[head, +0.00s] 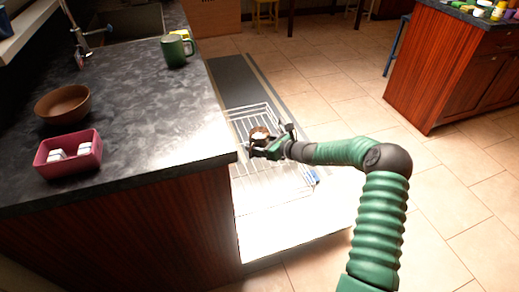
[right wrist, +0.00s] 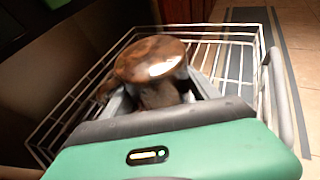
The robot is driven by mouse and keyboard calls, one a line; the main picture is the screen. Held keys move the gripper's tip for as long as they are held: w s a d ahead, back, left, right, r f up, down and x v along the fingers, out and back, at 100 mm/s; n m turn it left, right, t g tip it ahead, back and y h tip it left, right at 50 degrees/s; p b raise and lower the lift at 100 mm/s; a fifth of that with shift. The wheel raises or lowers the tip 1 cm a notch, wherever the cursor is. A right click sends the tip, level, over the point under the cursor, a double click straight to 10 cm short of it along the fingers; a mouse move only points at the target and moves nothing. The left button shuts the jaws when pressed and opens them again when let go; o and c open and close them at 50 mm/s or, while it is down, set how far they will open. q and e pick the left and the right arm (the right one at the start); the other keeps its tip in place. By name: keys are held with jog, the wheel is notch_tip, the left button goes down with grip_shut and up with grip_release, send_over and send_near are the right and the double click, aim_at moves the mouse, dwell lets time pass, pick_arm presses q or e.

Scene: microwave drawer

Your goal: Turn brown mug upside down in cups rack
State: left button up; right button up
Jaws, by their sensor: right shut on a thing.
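The brown mug (head: 259,134) is at my right gripper (head: 268,148), over the white wire rack (head: 285,185) in the head view. In the right wrist view my right gripper (right wrist: 160,95) is shut on the brown mug (right wrist: 150,58), whose smooth round brown end faces up toward the camera. The rack's wires (right wrist: 235,60) show behind and beside the mug. I cannot tell whether the mug touches the rack. The mug's lower part is hidden by the gripper. My left gripper is not in view.
The dark counter (head: 140,120) stands left of the rack. It holds a green mug (head: 176,50), a brown bowl (head: 63,103) and a pink tray (head: 68,155) with white items. A wooden cabinet (head: 440,75) stands at the far right, with open tiled floor between.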

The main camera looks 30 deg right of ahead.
aim_at(260, 132)
notch_tip(260, 132, up, 10)
jog(key=p, duration=0.7)
jog(key=shift+f, duration=0.15)
